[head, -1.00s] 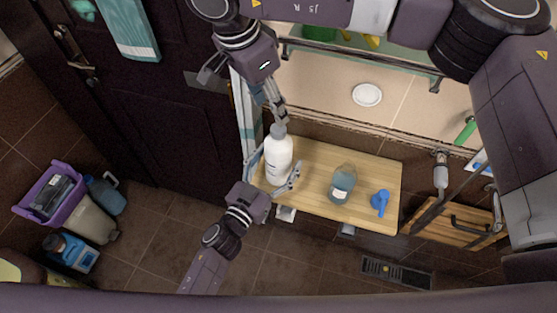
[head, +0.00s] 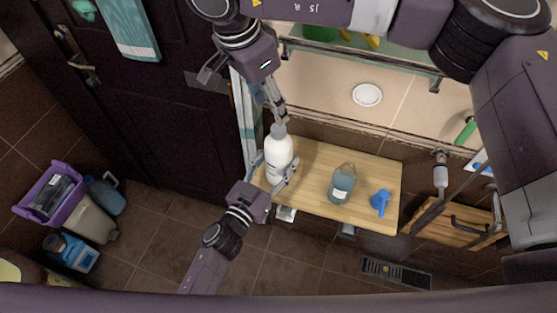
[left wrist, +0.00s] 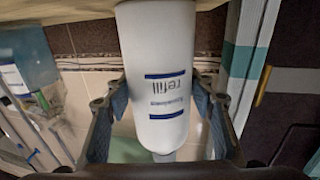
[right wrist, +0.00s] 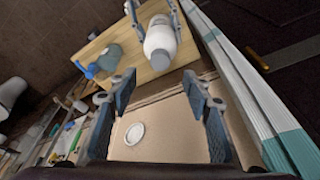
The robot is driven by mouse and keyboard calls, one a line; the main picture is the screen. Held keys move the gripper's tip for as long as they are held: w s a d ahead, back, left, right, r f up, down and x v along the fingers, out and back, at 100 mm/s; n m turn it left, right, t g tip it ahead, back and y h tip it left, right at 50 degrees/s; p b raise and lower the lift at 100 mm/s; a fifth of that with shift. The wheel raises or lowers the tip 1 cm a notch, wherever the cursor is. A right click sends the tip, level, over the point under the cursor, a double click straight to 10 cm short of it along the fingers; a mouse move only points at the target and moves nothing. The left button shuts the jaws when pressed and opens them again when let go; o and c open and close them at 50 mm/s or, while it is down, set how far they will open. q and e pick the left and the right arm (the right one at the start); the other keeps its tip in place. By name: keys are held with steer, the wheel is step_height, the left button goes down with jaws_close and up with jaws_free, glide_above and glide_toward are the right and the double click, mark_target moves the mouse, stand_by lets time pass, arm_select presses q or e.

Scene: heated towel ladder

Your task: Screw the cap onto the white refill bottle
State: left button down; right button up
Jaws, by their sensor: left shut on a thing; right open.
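The white refill bottle (head: 278,158) stands upright at the left end of the wooden board. Its "refill" label (left wrist: 164,92) shows upside down in the left wrist view. My left gripper (head: 276,172) is shut on the bottle's body, with one finger on each side. A greyish cap-like piece (right wrist: 159,60) shows at the bottle's top in the right wrist view; whether it is screwed down I cannot tell. My right gripper (right wrist: 159,88) is open, with nothing between its fingers. It is above the bottle's top, and its fingertips (head: 277,112) look close to it in the head view.
The wooden board (head: 316,165) also bears a clear bottle of bluish liquid (head: 342,185) and a blue object (head: 380,201). Behind it is a beige surface with a white disc (head: 367,95). A dark door (head: 150,130) is at left.

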mark_target(279, 128)
steer(key=shift+d+r+n+y, duration=0.3)
steer(key=shift+r+n, duration=0.4)
steer(key=shift+n, duration=0.4)
steer(key=shift+d+r+n+y, duration=0.2)
steer(key=shift+r+n+y, duration=0.15)
steer(key=shift+r+n, duration=0.6)
steer(key=shift+d+r+n+y, duration=0.3)
steer(key=shift+r+n, duration=0.2)
steer(key=shift+n, duration=0.75)
steer(key=shift+f, duration=0.1)
steer(key=f, duration=0.4)
steer(key=w+f, duration=0.1)
steer(key=f, duration=0.6)
steer(key=shift+w+d+f, duration=0.2)
steer(key=shift+f, duration=0.2)
